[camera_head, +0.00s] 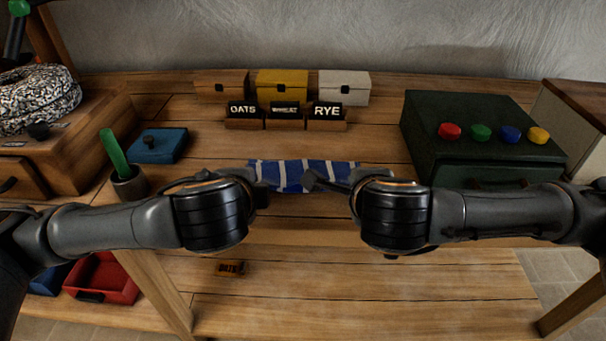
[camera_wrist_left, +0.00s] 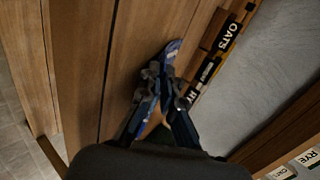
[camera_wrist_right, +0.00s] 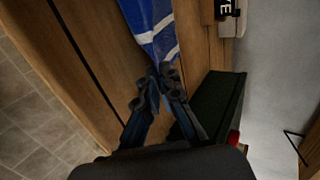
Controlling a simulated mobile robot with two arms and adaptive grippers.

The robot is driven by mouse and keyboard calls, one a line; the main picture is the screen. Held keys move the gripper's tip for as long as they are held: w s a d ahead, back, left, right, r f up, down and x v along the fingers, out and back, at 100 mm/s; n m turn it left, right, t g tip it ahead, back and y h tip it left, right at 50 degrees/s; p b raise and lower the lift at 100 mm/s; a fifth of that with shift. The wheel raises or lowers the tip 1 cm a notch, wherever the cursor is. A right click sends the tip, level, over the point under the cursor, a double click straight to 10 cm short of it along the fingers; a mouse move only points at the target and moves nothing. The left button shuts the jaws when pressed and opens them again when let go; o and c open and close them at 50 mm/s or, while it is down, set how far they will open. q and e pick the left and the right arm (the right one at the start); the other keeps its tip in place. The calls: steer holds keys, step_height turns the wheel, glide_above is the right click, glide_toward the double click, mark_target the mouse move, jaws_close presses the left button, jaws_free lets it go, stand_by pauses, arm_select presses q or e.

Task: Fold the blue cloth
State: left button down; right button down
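The blue cloth (camera_head: 290,174) with white stripes lies stretched sideways near the front of the bench, between my two grippers. My left gripper (camera_head: 257,184) is at its left end; in the left wrist view the fingertips (camera_wrist_left: 163,72) come together on a bit of blue cloth (camera_wrist_left: 172,46). My right gripper (camera_head: 322,181) reaches over its right part; in the right wrist view the cloth (camera_wrist_right: 150,25) narrows to a pinch at the closed fingertips (camera_wrist_right: 164,76). The fingers and wrists hide parts of the cloth's front edge. I cannot tell how far it is lifted.
Labelled holders, OATS (camera_head: 243,114) and RYE (camera_head: 327,116) among them, stand behind the cloth before small boxes (camera_head: 282,82). A dark green box (camera_head: 478,136) with coloured knobs is at right. A blue box (camera_head: 157,146) and a cup (camera_head: 129,183) with a green handle are at left.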

arm_select(q)
steer(key=c, duration=1.2)
jaws_free()
arm_select(e)
steer(key=c, duration=1.2)
jaws_free()
arm_select(q)
steer(key=s+r, duration=0.2)
steer(key=r, duration=0.1)
steer(key=s+r, duration=0.2)
steer(key=r, duration=0.1)
steer(key=s+r, duration=0.2)
steer(key=r, duration=0.1)
arm_select(e)
steer(key=s+r, duration=0.2)
steer(key=r, duration=0.1)
steer(key=s+r, duration=0.2)
steer(key=r, duration=0.1)
steer(key=s+r, duration=0.2)
steer(key=r, duration=0.1)
